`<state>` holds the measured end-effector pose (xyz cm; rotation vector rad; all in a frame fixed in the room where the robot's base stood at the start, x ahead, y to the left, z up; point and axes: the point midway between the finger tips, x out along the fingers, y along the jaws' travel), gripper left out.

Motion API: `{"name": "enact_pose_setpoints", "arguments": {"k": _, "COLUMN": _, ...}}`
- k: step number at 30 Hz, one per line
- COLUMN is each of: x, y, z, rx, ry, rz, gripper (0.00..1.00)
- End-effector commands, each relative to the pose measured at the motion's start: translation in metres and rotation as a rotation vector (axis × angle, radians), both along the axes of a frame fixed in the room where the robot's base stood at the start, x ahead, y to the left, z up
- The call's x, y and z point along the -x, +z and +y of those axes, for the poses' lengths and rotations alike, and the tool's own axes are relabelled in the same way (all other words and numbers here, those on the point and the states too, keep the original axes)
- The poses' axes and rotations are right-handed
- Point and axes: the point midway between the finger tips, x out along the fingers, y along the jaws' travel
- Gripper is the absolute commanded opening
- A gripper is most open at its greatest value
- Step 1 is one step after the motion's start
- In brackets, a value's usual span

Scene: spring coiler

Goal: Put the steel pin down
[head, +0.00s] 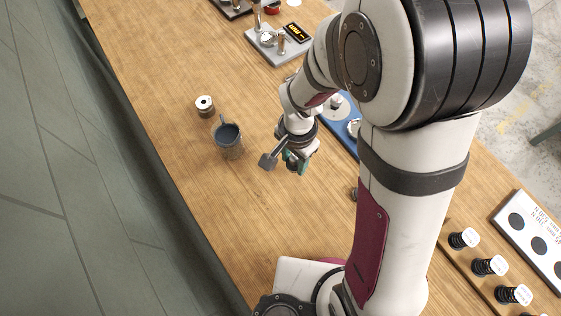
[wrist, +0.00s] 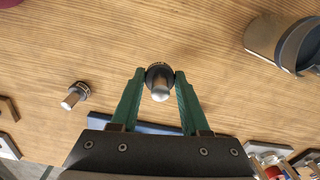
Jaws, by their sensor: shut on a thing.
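My gripper (wrist: 158,85) has green fingers, shut on a steel pin (wrist: 160,94) with a dark ringed collar. The fingertips press the collar from both sides. The pin's bright rounded end points towards the wrist camera. I cannot tell whether its far end touches the wooden table. In the head view my gripper (head: 296,166) is low over the table, right of the grey mug (head: 229,148); the pin cannot be made out there. A second, similar pin (wrist: 74,96) with a dark collar is on the table at the left of the wrist view.
The mug also shows at the wrist view's upper right (wrist: 270,38). A spool (head: 204,106) stands beyond it. A blue tray (head: 349,137) is partly behind my arm. A rack with dark springs (head: 462,238) stands at lower right. Bare wood (head: 255,215) lies in front of my gripper.

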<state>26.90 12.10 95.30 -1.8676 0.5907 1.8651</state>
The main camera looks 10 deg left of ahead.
Motion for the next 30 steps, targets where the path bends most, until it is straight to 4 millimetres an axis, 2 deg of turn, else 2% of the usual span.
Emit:
{"name": "enact_pose_setpoints", "arguments": {"k": 7, "x": 0.001, "y": 0.035, "z": -0.059, "rx": -0.001, "ry": -0.007, "rz": -0.004, "gripper": 0.0}}
{"name": "enact_pose_setpoints", "arguments": {"k": 10, "x": 0.001, "y": 0.045, "z": -0.075, "rx": -0.001, "ry": -0.004, "rz": -0.003, "gripper": 0.0}}
{"name": "enact_pose_setpoints", "arguments": {"k": 14, "x": -0.005, "y": 0.051, "z": -0.083, "rx": -0.003, "ry": -0.044, "rz": -0.003, "gripper": 0.0}}
{"name": "enact_pose_setpoints", "arguments": {"k": 17, "x": -0.026, "y": 0.054, "z": -0.081, "rx": -0.01, "ry": -0.176, "rz": -0.007, "gripper": 0.0}}
{"name": "enact_pose_setpoints", "arguments": {"k": 20, "x": -0.06, "y": 0.056, "z": -0.074, "rx": -0.023, "ry": -0.403, "rz": -0.011, "gripper": 0.0}}
{"name": "enact_pose_setpoints", "arguments": {"k": 27, "x": -0.152, "y": 0.055, "z": -0.053, "rx": -0.076, "ry": -1.094, "rz": 0.001, "gripper": 0.0}}
{"name": "enact_pose_setpoints", "arguments": {"k": 30, "x": -0.179, "y": 0.054, "z": -0.047, "rx": -0.097, "ry": -1.321, "rz": 0.012, "gripper": 0.0}}
